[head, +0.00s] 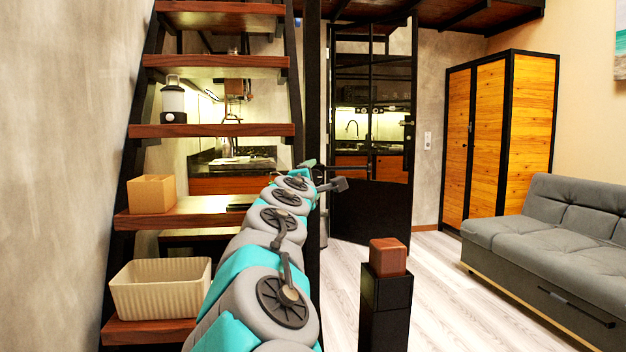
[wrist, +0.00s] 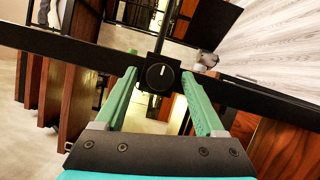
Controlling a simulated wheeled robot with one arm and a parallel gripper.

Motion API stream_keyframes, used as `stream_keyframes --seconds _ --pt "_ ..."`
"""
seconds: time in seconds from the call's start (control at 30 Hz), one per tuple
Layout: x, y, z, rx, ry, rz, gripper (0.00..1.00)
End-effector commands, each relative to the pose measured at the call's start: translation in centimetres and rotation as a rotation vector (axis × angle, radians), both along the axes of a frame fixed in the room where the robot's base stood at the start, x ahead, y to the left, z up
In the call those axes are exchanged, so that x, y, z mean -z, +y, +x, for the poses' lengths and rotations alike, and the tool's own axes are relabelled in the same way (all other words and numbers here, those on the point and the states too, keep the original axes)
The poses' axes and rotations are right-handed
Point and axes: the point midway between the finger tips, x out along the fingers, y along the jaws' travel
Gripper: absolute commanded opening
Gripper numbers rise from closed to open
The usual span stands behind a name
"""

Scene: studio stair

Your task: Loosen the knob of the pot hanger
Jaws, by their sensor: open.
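In the wrist view, a round black knob (wrist: 159,77) with a white pointer line sits on the dark bars of the pot hanger (wrist: 75,48). The pointer stands roughly upright in the picture. My gripper (wrist: 160,78) has its two green fingers spread, one on each side of the knob, with a gap visible at both sides. I cannot tell how far the fingertips reach past the knob's face. In the head view, my arm stretches forward beside the black stair post, and the knob cannot be made out.
The stair steps (head: 215,130) at the left carry a lantern (head: 173,102), a tan box (head: 152,194) and a cream basket (head: 160,288). A black post (head: 386,308) topped by a wooden block (head: 388,256) stands right of my arm. A grey sofa (head: 560,235) is farther right, with open floor between.

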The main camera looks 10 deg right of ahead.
Motion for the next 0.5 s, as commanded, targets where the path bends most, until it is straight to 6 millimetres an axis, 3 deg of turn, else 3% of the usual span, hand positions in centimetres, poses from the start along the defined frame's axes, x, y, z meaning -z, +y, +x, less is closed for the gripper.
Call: stream_keyframes --seconds 0.17,0.5 --pt "0.1 0.4 -0.7 0.000 0.000 0.000 0.71" --pt "0.4 2.3 -5.3 -0.002 -0.001 -0.001 0.71"
